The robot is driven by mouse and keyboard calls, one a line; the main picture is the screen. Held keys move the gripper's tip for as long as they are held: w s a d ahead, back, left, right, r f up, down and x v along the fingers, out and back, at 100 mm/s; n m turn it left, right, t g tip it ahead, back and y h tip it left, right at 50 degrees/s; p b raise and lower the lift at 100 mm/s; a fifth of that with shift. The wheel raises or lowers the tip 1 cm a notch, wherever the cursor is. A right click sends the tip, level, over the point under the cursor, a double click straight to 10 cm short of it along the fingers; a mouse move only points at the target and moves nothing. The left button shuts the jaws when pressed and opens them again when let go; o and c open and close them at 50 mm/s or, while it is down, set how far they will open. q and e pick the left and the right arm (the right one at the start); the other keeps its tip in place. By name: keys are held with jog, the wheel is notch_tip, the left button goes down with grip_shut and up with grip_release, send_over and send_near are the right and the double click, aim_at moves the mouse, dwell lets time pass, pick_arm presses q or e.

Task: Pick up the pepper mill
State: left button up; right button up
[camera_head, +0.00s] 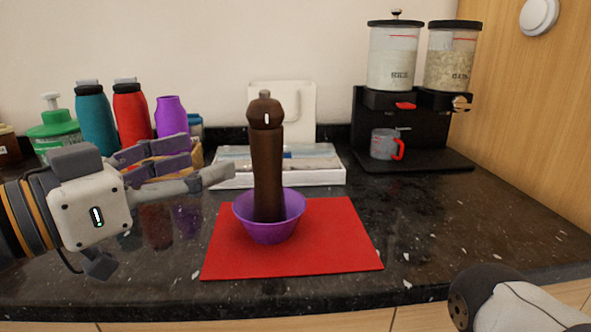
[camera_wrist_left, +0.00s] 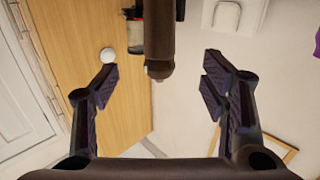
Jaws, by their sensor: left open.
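The dark brown pepper mill (camera_head: 267,160) stands upright in a purple bowl (camera_head: 270,232). The bowl rests on a red mat (camera_head: 340,245) on the dark counter. My left gripper (camera_head: 212,163) is open and empty, to the left of the mill at about the height of its body, and apart from it. In the left wrist view the mill (camera_wrist_left: 159,40) appears upside down, with its knobbed top near the middle between the two spread fingers (camera_wrist_left: 160,92). The mill's foot is hidden inside the bowl. My right gripper is out of view.
Teal and red bottles (camera_head: 131,112), a purple bottle (camera_head: 171,115) and a green dispenser (camera_head: 54,130) stand behind my left gripper. A white tray (camera_head: 318,178) lies behind the mill. A dispenser stand (camera_head: 375,125) with a cup (camera_head: 384,144) is at the right. Counter right of the mat is clear.

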aim_at(252, 138)
pick_arm(q)
jog(key=x, duration=0.8)
jog(key=b+x, duration=0.1)
jog(key=x, duration=0.3)
jog(key=shift+r, duration=0.35)
jog(key=shift+s+a, duration=0.1)
grip_shut()
